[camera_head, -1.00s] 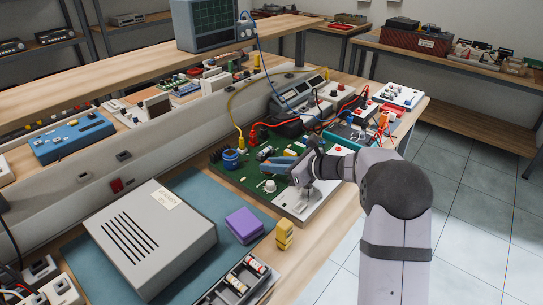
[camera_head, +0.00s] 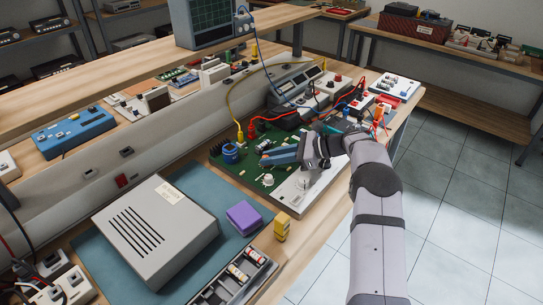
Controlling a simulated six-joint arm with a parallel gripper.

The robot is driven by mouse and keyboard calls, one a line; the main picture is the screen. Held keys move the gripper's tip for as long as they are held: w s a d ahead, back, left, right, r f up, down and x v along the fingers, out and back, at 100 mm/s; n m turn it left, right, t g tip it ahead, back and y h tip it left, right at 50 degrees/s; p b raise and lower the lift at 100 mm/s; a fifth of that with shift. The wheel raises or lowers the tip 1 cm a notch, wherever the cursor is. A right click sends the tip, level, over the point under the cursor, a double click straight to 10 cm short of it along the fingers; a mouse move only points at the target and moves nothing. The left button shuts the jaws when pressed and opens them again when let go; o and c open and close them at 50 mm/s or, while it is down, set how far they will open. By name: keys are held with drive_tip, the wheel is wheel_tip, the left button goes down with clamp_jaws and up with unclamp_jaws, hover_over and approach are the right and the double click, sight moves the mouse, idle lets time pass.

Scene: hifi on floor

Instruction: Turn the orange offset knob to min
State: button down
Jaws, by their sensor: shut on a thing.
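My gripper (camera_head: 280,156) is low over the green circuit board (camera_head: 229,176), its blue fingers pointing left. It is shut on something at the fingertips. I cannot make out the orange offset knob; my gripper seems to hide it, and its pointer and min mark cannot be read. A white knob (camera_head: 268,180) stands on the board in front of the fingers, apart from them. A pale metal panel (camera_head: 297,190) lies along the board's front right side, below my gripper.
A blue round part (camera_head: 230,153) stands on the board's left, with yellow and red leads behind. A grey box (camera_head: 155,229), purple block (camera_head: 243,217), yellow block (camera_head: 282,228) and parts tray (camera_head: 235,280) are in front. A bench meter (camera_head: 293,83) stands behind.

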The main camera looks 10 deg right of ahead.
idle(0.4)
drive_tip(key=c, duration=1.6)
unclamp_jaws()
drive_tip(key=p+v, duration=0.3)
drive_tip(key=v, duration=0.4)
drive_tip(key=shift+r, duration=0.1)
drive_tip(key=shift+s+d+r, duration=0.1)
drive_tip(key=shift+d, duration=0.35)
